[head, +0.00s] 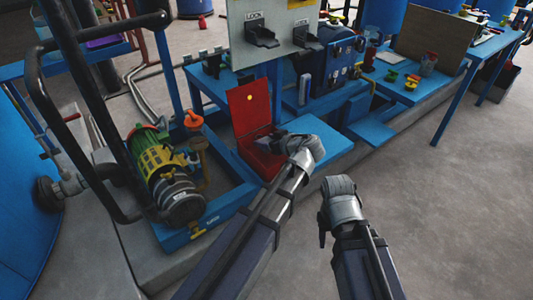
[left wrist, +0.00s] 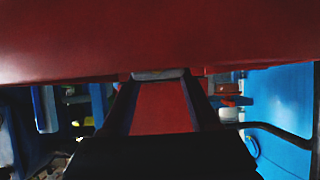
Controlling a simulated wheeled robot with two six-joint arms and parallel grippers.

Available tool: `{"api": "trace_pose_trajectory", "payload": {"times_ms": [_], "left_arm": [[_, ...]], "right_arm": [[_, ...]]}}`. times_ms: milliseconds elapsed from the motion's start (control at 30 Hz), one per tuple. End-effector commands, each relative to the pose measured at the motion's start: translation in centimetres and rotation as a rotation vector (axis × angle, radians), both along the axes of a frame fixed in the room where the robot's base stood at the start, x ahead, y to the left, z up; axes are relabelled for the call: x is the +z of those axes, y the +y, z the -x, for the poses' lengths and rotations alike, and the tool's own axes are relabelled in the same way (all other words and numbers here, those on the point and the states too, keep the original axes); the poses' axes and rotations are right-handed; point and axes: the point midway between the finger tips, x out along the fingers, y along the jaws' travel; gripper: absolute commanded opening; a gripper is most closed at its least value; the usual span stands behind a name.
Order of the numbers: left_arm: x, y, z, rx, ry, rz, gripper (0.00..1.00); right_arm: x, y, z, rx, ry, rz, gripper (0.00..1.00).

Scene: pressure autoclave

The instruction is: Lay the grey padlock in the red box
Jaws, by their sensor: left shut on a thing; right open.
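The red box (head: 258,160) stands on the blue bench with its red lid (head: 249,108) raised. My left gripper (head: 277,139) is at the box's open top, at its right side. It is shut on a small grey thing, apparently the grey padlock (left wrist: 160,74), which shows as a grey strip between the fingertips in the left wrist view. Most of the padlock is hidden, and I cannot tell whether it touches the box. Red surfaces fill the upper part of that view, close to the fingers. My right gripper (head: 338,188) is open and empty, to the right of the bench, over the floor.
A green and yellow pump (head: 160,165) stands left of the box. A grey panel with lock stations (head: 275,32) rises behind it. A blue ledge (head: 325,150) lies to the right. Black pipes (head: 75,110) stand at left. The concrete floor (head: 420,210) at right is clear.

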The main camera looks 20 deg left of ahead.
Motion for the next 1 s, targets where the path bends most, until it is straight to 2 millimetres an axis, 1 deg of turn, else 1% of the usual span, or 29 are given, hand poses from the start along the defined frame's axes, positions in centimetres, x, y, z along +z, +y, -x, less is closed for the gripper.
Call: {"api": "trace_pose_trajectory", "payload": {"times_ms": [67,133,300,400,700,1000], "left_arm": [[-0.2,0.0,0.0,0.0,0.0,0.0,0.0],[-0.7,0.0,0.0,0.0,0.0,0.0,0.0],[-2.9,0.0,0.0,0.0,0.0,0.0,0.0],[-3.8,0.0,0.0,0.0,-0.001,-0.001,0.0],[-3.6,0.0,0.0,0.0,0.0,0.0,0.0],[-4.6,0.0,0.1,0.0,0.002,0.002,0.0]], "right_arm": [[-0.2,0.0,0.0,0.0,0.0,0.0,0.5],[-0.7,0.0,0.0,0.0,0.0,0.001,0.5],[-2.9,0.0,0.0,0.003,-0.001,0.001,0.5],[-3.8,0.0,0.0,0.005,-0.001,-0.001,0.5],[-3.6,0.0,0.0,0.006,-0.001,-0.002,0.5],[-4.6,0.1,0.0,0.007,0.0,-0.003,0.5]]}}
